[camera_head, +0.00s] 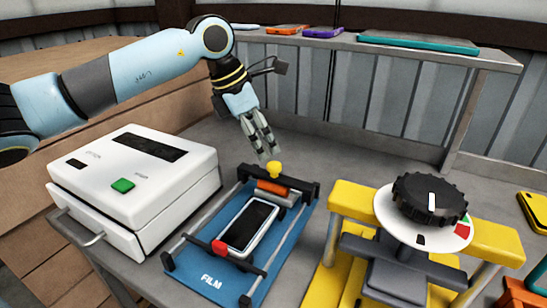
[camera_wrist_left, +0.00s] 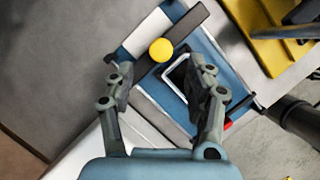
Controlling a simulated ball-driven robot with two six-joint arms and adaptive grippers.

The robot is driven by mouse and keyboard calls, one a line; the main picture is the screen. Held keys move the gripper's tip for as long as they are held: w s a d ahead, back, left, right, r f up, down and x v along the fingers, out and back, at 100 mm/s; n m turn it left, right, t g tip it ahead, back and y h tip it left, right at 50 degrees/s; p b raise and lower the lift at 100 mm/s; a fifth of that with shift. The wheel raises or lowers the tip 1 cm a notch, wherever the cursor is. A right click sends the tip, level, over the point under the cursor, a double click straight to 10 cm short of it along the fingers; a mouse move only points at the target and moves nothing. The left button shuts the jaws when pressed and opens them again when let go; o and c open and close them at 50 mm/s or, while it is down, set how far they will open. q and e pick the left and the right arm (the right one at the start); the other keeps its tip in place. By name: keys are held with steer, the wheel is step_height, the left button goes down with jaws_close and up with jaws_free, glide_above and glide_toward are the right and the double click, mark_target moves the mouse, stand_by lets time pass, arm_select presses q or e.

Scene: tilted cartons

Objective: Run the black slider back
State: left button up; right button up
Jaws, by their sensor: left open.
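The blue film device (camera_head: 212,270) is marked FILM and has two rails along its sides. A black slider bar (camera_head: 298,187) with a yellow knob (camera_head: 273,170) crosses its far end, above an orange roller (camera_head: 271,187). A phone (camera_head: 250,226) lies on the device, with a red piece (camera_head: 219,247) on a thin dark bar at the near end. My left gripper (camera_head: 270,156) is open, pointing down just above the yellow knob. In the left wrist view the fingers (camera_wrist_left: 163,87) are apart and empty, with the knob (camera_wrist_left: 161,49) beyond them; contact is not visible.
A white machine (camera_head: 134,185) with a green button stands close on the left. A yellow stand (camera_head: 349,199) with a black dial (camera_head: 429,199) stands on the right. A shelf (camera_head: 388,49) runs behind. Grey bench behind the device is clear.

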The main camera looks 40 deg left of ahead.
mark_target(274, 164)
arm_select(q)
steer(key=x, duration=0.5)
steer(key=shift+w+d+f+p, duration=0.1)
steer(key=shift+f+p, duration=0.05)
steer(key=shift+p, duration=0.15)
steer(key=shift+w+f, duration=0.1)
steer(key=shift+f, duration=0.25)
arm_select(e)
steer(key=shift+w+d+r, duration=0.1)
steer(key=shift+w+r, duration=0.3)
steer(key=shift+w, duration=0.35)
steer(key=shift+s, duration=0.1)
arm_select(q)
steer(key=shift+c, duration=0.5)
jaws_close()
